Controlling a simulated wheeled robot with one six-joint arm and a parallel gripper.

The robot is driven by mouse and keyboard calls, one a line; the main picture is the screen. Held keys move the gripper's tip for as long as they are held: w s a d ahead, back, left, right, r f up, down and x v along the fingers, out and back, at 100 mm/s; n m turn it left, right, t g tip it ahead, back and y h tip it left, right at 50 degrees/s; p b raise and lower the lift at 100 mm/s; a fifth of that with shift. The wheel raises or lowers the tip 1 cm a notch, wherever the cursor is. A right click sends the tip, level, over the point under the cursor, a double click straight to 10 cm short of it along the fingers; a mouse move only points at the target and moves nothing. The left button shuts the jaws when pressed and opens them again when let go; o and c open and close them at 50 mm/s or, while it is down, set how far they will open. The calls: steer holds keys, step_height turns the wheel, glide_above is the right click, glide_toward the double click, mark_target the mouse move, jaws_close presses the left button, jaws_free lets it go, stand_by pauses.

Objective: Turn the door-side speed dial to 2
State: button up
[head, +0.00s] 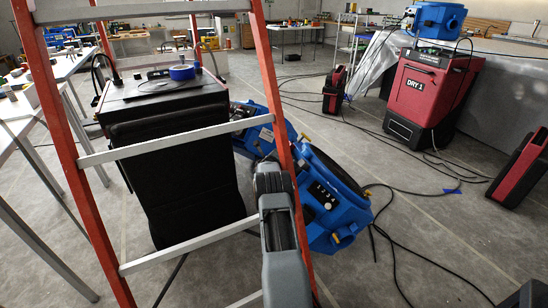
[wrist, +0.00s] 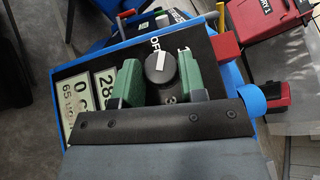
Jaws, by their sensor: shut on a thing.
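In the wrist view a round black dial (wrist: 160,67) with a white pointer line sits on the black panel of a blue machine (wrist: 60,105). The pointer line runs roughly up the picture, towards the OFF lettering (wrist: 155,43). A 3 shows below the dial; no 2 mark is visible around it. The green pads of my gripper (wrist: 161,76) are on either side of the dial, shut on it. In the head view my arm covers this spot.
An orange ladder (head: 60,110) with grey rungs stands close in front. Black cables cross the floor at right. A red DRY 1 unit (head: 430,90) stands farther back.

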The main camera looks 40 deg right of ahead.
steer(key=shift+f+b, duration=0.15)
steer(key=shift+b, duration=0.15)
steer(key=shift+w+f+m+h+b, duration=0.1)
steer(key=shift+f+m+h+b, duration=0.1)
steer(key=shift+m+h+b, duration=0.5)
steer(key=m+b, duration=0.1)
steer(key=m+g+h+b, duration=0.1)
steer(key=b, duration=0.1)
steer(key=shift+a+f+g+h, duration=0.1)
steer(key=shift+f+g+h, duration=0.05)
steer(key=shift+g+h, duration=0.15)
steer(key=m+g+h+b, duration=0.1)
steer(key=m+b, duration=0.1)
steer(key=b, duration=0.1)
steer(key=shift+w+m+g+h+b, duration=0.15)
steer(key=shift+m+g+h+b, duration=0.15)
steer(key=shift+h+b, duration=0.1)
steer(key=shift+m+g+b, duration=0.3)
steer(key=shift+m+b, duration=0.05)
steer(key=shift+m, duration=0.05)
steer(key=shift+r+h, duration=0.25)
steer(key=shift+h, duration=0.05)
steer(key=o, duration=0.9)
steer(key=shift+o, duration=0.2)
